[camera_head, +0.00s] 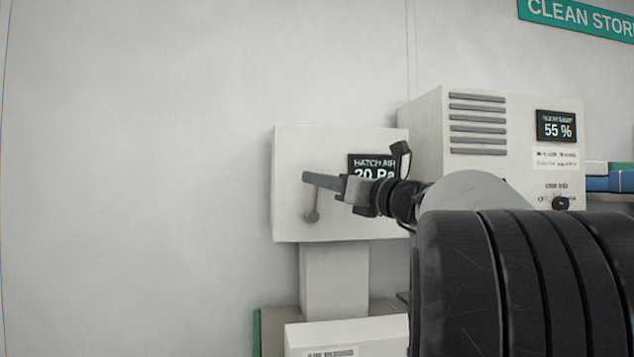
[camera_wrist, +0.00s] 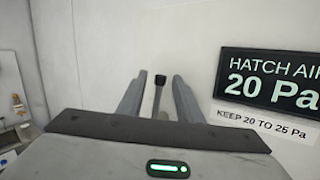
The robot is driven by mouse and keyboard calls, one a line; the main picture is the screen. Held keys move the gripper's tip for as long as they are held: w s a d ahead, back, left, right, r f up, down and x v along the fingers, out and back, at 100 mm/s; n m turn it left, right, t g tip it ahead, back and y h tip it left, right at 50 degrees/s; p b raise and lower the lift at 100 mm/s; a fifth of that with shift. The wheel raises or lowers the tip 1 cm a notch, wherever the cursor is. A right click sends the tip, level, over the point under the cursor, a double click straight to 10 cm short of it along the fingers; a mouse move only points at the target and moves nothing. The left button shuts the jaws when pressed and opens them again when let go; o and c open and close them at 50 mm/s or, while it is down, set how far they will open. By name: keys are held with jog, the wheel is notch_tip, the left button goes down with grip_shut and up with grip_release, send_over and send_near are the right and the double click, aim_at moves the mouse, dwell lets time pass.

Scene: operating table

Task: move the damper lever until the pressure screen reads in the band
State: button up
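The pressure screen (camera_head: 372,166) on the white hatch box reads "HATCH AIR 20 Pa", partly covered by my arm in the head view. It shows clearly in the wrist view (camera_wrist: 272,80), with a label (camera_wrist: 265,124) below it saying "KEEP 20 TO 25 Pa". The damper lever (camera_head: 315,201) is a thin grey rod rising from a round hub, slightly tilted right. In the wrist view its dark tip (camera_wrist: 159,81) stands between my fingers. My gripper (camera_wrist: 158,88) is open, with a visible gap on each side of the lever. My gripper also shows in the head view (camera_head: 308,179).
A white unit (camera_head: 425,125) with vents, a "55 %" screen (camera_head: 556,126) and a dark knob (camera_head: 560,203) stands to the right. Below the hatch box is a white column (camera_head: 333,280) above another white box (camera_head: 345,333). The wall at left is bare.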

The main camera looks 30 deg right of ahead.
jog(key=b+v, duration=0.2)
jog(key=v, duration=1.5)
jog(key=shift+s, duration=0.25)
jog(key=shift+r, duration=0.1)
